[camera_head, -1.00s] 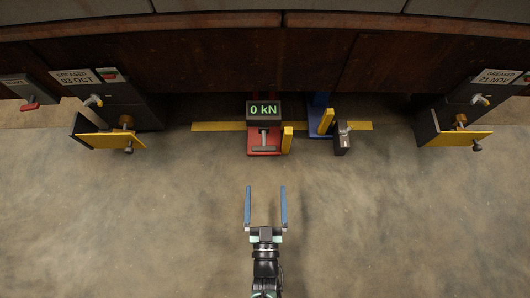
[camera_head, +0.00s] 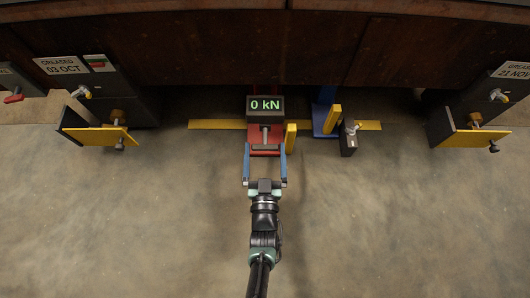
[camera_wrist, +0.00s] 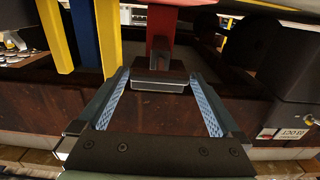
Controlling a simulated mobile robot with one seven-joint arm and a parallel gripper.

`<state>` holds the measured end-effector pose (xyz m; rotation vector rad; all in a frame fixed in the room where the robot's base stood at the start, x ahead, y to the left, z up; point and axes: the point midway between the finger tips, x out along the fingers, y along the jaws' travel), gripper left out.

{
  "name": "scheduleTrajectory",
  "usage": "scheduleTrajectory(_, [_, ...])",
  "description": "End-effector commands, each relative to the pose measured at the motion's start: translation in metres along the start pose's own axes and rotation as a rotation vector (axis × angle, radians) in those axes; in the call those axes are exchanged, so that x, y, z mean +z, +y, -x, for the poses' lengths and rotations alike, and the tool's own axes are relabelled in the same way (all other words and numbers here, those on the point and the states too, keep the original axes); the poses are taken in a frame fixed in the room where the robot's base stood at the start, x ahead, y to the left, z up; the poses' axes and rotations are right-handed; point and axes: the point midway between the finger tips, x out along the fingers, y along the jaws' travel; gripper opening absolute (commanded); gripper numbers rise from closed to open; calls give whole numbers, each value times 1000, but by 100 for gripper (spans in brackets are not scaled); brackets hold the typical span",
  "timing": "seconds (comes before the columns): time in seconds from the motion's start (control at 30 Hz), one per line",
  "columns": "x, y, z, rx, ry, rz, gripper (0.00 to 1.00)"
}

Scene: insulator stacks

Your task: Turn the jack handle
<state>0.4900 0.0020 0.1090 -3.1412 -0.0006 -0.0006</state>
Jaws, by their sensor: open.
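The red jack (camera_head: 252,136) stands at the centre against the dark wall, with a display (camera_head: 265,105) reading 0 kN on its top. Its T-shaped handle (camera_head: 265,149) faces me below the display. My gripper (camera_head: 265,157) is open, with its two blue fingers spread to either side of the handle's crossbar. In the wrist view the handle (camera_wrist: 160,85) lies between the fingertips of my gripper (camera_wrist: 159,78), with a gap on each side. I cannot tell whether either finger touches it.
A yellow post (camera_head: 290,138) stands close to the jack's right. A blue jack (camera_head: 324,118) with a dark box (camera_head: 348,138) stands further right. Dark stands with yellow plates (camera_head: 95,138) (camera_head: 470,138) flank both sides. The floor in front is clear.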

Motion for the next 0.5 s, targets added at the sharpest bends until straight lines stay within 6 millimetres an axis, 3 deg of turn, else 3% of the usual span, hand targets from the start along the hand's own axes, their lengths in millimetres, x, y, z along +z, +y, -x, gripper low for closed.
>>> scheduleTrajectory(0.27, [-1,0,-1,1,0,0,100])
scheduleTrajectory(0.5, [0,0,-1,1,0,0,57])
